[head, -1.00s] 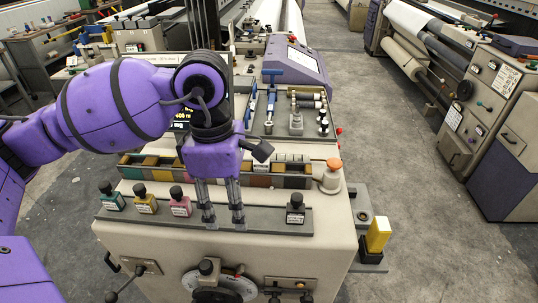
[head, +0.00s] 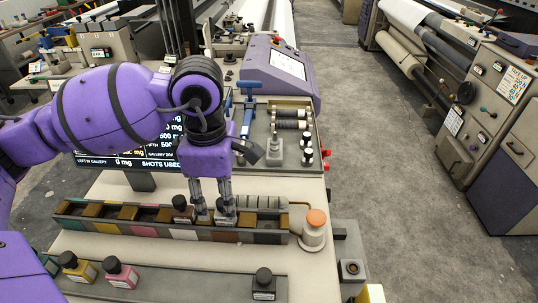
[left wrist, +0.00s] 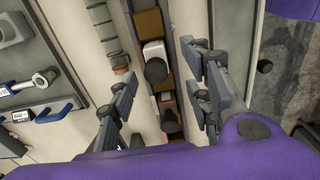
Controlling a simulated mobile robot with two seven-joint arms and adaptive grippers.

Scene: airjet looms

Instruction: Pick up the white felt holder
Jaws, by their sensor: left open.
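The white felt holder (left wrist: 152,48), a small pale block with a black round knob, shows between my left fingers in the left wrist view. In the head view it (head: 225,216) sits at the long tray (head: 160,229), partly hidden by the fingers. My left gripper (head: 214,212) is open, fingers pointing down at the tray; in the left wrist view its fingers (left wrist: 158,72) stand apart on both sides of the holder. I cannot tell whether they touch it. A second dark-knobbed holder (head: 182,209) is just left of the fingers. My right gripper is not in view.
Yellow (head: 78,268), pink (head: 121,272) and black (head: 264,286) holders stand on the front rail. An orange-capped post (head: 315,230) stands at the tray's right end. A screen (head: 125,140) and tool panel lie behind. Grey floor is free to the right.

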